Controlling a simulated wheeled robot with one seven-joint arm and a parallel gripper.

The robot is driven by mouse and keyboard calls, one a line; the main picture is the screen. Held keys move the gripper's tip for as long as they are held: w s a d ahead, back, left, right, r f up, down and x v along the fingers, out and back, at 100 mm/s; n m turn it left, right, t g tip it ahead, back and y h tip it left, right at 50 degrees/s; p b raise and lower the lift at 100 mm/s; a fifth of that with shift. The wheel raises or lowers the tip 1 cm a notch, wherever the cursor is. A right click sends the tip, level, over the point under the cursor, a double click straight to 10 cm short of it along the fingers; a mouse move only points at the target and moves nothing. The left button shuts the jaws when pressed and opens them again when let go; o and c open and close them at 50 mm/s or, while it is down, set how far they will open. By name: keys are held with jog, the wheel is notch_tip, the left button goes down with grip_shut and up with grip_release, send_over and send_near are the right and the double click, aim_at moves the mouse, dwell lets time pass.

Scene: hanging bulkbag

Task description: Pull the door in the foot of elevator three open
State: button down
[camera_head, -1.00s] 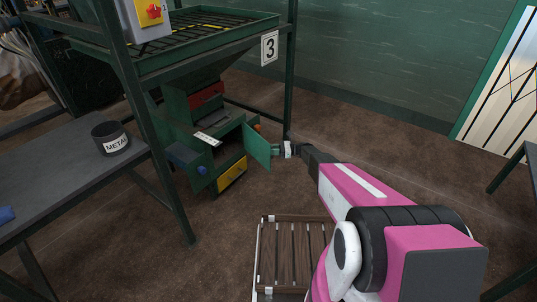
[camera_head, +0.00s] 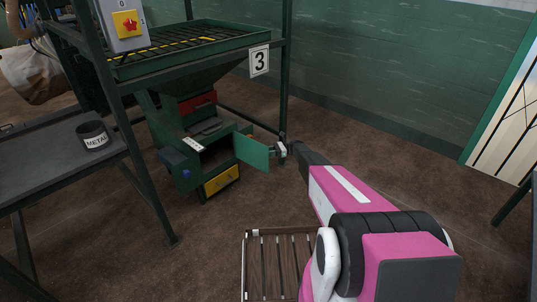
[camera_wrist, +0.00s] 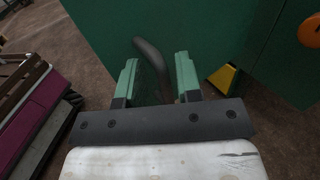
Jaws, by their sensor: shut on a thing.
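The small green door (camera_head: 251,152) in the foot of elevator three stands swung outward to the right, and the dark opening (camera_head: 217,157) behind it shows. The foot of the elevator (camera_head: 183,139) is a green housing below a hopper with a "3" plate (camera_head: 259,60). My gripper (camera_head: 276,150) is at the door's outer edge. In the wrist view, my gripper (camera_wrist: 158,82) has its green fingers on either side of a dark curved handle (camera_wrist: 150,58) in front of the green door (camera_wrist: 215,35). The exact contact is hard to see.
A yellow panel (camera_head: 221,180) sits low on the housing. A slatted wooden crate (camera_head: 284,236) lies on the floor before it. A bench (camera_head: 40,165) with a "METAL" tub (camera_head: 94,136) stands left. Green frame posts (camera_head: 284,70) rise beside the hopper. Brown floor at right is clear.

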jog(key=shift+w+a, duration=0.55)
jog(key=shift+w, duration=0.1)
jog(key=c, duration=1.1)
grip_release()
jog(key=shift+s+d+t, duration=0.15)
jog(key=shift+t, duration=0.15)
jog(key=shift+c, duration=0.5)
jog(key=shift+d, duration=0.1)
jog(key=v, duration=1)
jog(key=shift+d, duration=0.4)
jog(key=shift+s+f, duration=0.1)
